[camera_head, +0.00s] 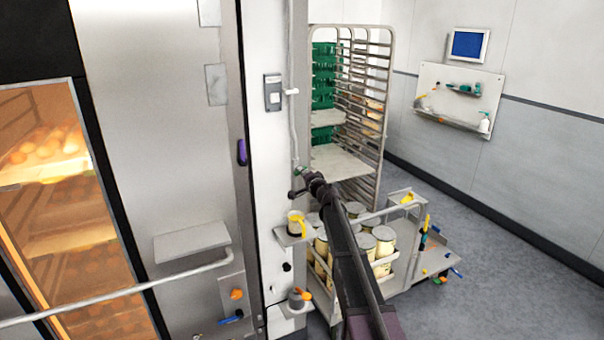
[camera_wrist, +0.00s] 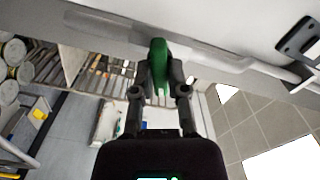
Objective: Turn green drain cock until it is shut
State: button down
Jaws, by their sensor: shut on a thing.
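The green drain cock (camera_wrist: 158,62) is in the middle of the wrist view, on the pipe along the pale wall panel. My gripper (camera_wrist: 160,85) has one finger on each side of the green handle and is shut on it. In the head view my gripper (camera_head: 300,185) is at the lower end of the thin wall pipe, at the end of my dark arm. Only a small bit of the green cock (camera_head: 301,170) shows there, the rest hidden by the gripper. I cannot tell the exact angle of the handle to the pipe.
A rack (camera_head: 383,140) with green crates stands behind the gripper. A cart (camera_head: 402,268) with several tins is below, beside my arm. A small shelf (camera_head: 295,236) with a yellow-handled jug juts from the wall. The oven (camera_head: 150,130) is at left.

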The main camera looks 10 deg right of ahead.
jog(key=shift+w, duration=0.15)
jog(key=m, duration=0.4)
jog(key=c, duration=0.5)
grip_release()
jog(key=shift+v, duration=3.6)
